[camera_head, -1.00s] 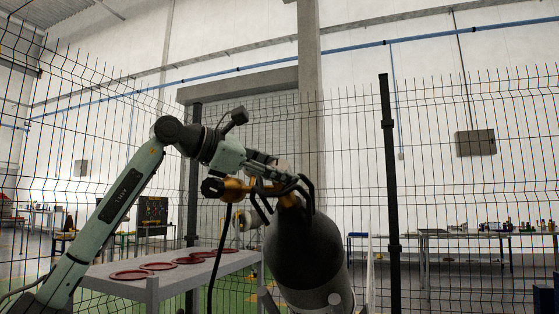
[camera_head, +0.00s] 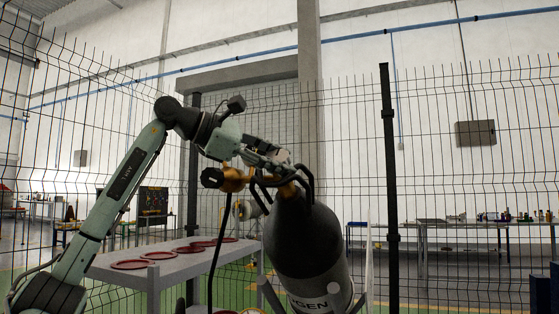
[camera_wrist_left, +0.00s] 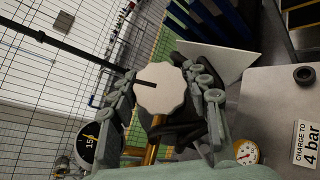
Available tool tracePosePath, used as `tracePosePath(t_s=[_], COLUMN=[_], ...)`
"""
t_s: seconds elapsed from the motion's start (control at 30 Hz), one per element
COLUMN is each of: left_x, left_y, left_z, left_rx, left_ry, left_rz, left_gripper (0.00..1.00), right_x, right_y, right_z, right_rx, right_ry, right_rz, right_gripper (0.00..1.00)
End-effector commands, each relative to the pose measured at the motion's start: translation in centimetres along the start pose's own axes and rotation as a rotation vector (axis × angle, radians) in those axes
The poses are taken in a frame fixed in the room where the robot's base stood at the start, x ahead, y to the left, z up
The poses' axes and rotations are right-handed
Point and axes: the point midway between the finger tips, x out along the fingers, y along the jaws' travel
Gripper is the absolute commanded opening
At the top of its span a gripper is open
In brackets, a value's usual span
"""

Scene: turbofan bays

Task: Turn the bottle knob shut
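The dark bottle (camera_head: 300,245) stands tilted in the middle of the head view, with part of a label reading "GEN". A brass valve (camera_head: 234,179) is at its neck. The pale scalloped bottle knob (camera_wrist_left: 160,88) with a dark line on its face is in the middle of the left wrist view. My left gripper (camera_head: 275,162) is at the bottle's top. In the left wrist view, its fingers (camera_wrist_left: 158,72) lie on both sides of the knob, very close to its rim; whether both touch is unclear. My right gripper is not in view.
Black curved bars (camera_head: 309,178) stand around the bottle's neck. A grey table (camera_head: 180,262) with several red rings is at left. Wire fencing with a dark post (camera_head: 389,170) is behind. A gauge (camera_wrist_left: 246,152) and a "CHARGE TO 4 bar" sign (camera_wrist_left: 306,143) show in the wrist view.

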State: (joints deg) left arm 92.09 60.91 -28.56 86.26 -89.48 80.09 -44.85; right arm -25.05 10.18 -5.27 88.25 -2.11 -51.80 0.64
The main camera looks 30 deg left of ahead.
Motion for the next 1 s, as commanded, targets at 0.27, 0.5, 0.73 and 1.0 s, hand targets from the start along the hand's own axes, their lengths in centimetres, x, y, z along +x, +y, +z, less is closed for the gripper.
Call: tracePosePath(t_s=[0.27, 0.5, 0.73, 1.0], left_x=[0.0, -0.5, -4.3, -9.7], left_y=[0.0, 0.0, 0.1, 0.1], left_z=[0.0, 0.0, 0.0, 0.0], left_rx=[-0.001, -0.002, -0.002, -0.001], left_ry=[0.0, 0.0, 0.0, -0.001], left_rz=[0.0, 0.002, 0.004, 0.003], left_gripper=[0.68, 0.68, 0.68, 0.68], right_x=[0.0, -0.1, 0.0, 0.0], right_y=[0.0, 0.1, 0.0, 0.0], right_z=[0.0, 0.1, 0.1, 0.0], right_rx=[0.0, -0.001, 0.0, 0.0], right_ry=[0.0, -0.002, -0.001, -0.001], right_rz=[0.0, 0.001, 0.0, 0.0], right_gripper=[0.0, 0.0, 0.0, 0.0])
